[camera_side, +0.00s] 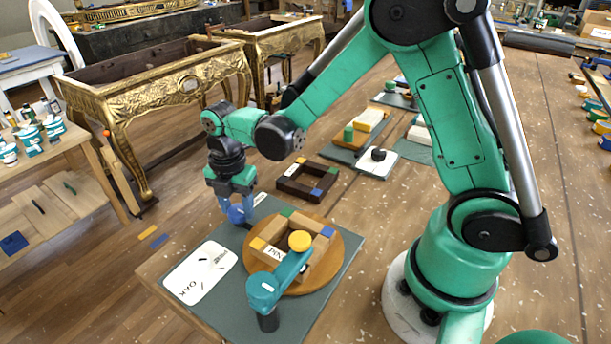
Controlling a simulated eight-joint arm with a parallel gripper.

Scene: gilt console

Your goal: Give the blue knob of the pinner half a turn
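A teal clamp-like device, seemingly the pinner (281,277), stands at the front of the grey-green mat on a dark post. Its arm reaches over a wooden frame (266,235) with coloured corner blocks. A yellow knob (300,240) sits on the arm's far end; I see no clearly blue knob on it, only a teal round cap (264,286) at its near end. The frame lies on a round wooden disc (334,262). My gripper (238,216), with blue fingers pointing down, is left of and behind the frame, apart from the knob. Its finger gap is too small to judge.
A white card marked OAK (200,272) lies left of the disc on the mat (300,318). A dark frame (307,181) and trays with blocks lie farther back. Gilt console tables (175,95) stand on the floor beyond the bench edge.

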